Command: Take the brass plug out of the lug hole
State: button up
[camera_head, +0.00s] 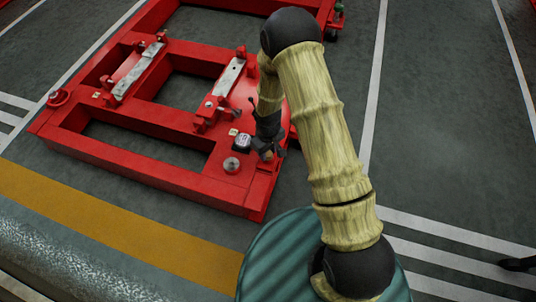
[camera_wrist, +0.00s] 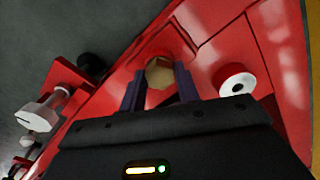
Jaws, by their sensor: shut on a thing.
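The brass plug (camera_wrist: 159,72) shows in the wrist view as a gold-brown faceted head between the two dark fingers of my gripper (camera_wrist: 160,88). The gripper is shut on it. Red metal of the frame lies around and behind the plug. The lug hole is hidden by the plug and the fingers, so I cannot tell how deep the plug sits. In the head view my gripper (camera_head: 268,150) is low over the near right part of the red frame (camera_head: 150,170). The plug is too small and covered to make out there.
A round metal fitting (camera_head: 231,164) and a dark block with a pale top (camera_head: 242,142) stand left of my gripper. In the wrist view a white ring with a dark centre (camera_wrist: 237,84) lies to the right, and a pale bolt (camera_wrist: 42,112) to the left.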

jog(key=shift+p, duration=0.3)
dwell(0.5)
jog(key=n, duration=0.6)
jog(key=shift+r+n, duration=0.1)
jog(key=shift+n, duration=0.2)
jog(key=n, duration=0.6)
jog(key=shift+n, duration=0.4)
jog(key=n, duration=1)
jog(key=shift+n, duration=0.3)
jog(key=o, duration=1)
